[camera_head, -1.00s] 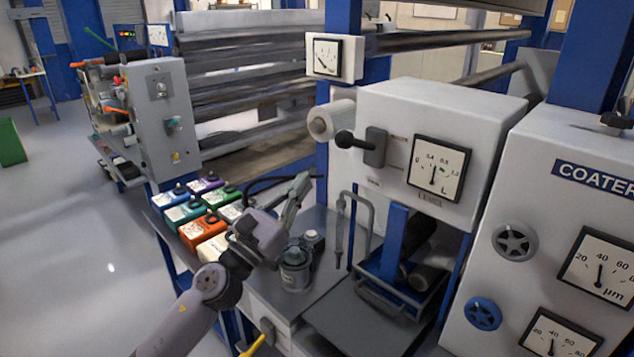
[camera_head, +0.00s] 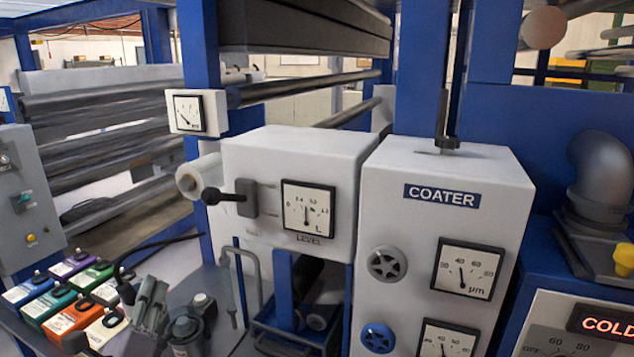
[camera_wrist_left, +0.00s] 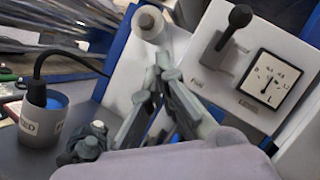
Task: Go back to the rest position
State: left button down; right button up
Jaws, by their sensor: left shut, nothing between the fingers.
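My left gripper (camera_head: 148,302) is at the lower left of the head view, in front of the worktop and beside the colored boxes. In the left wrist view, its grey fingers (camera_wrist_left: 160,82) come together at the tips, with nothing seen between them. It is shut and empty. Most of the left arm is out of the head view. My right gripper is not in view.
Several colored boxes (camera_head: 73,317) stand left of the gripper. The level box (camera_head: 262,185) and the coater (camera_head: 420,215) stand farther right.

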pick_arm(q)
jog(key=s+f+n+g+y, duration=0.1)
jog(key=s+f+n+g, duration=0.4)
jog(key=f+n, duration=0.35)
jog(key=s+f+n+g+y, duration=0.2)
jog(key=s+f+n+g, duration=0.2)
jog(key=f+n, duration=0.45)
jog(key=s+d+f+n+g+h, duration=0.2)
jog(key=s+d+f+n+g, duration=0.25)
jog(key=s+f, duration=0.35)
jog(key=s+d+f+n+g+h, duration=0.35)
jog(key=s+d+f+g, duration=0.2)
jog(key=s, duration=0.55)
notch_tip(320, 180, down, 26)
jog(key=s+f, duration=0.1)
jog(key=s, duration=0.1)
jog(key=s+a+f+g+y, duration=0.1)
jog(key=s+a+f, duration=0.1)
jog(key=s+f, duration=1.2)
jog(key=shift+s+a+f+m, duration=0.2)
jog(key=shift+s+f+m, duration=0.1)
jog(key=shift+s, duration=0.6)
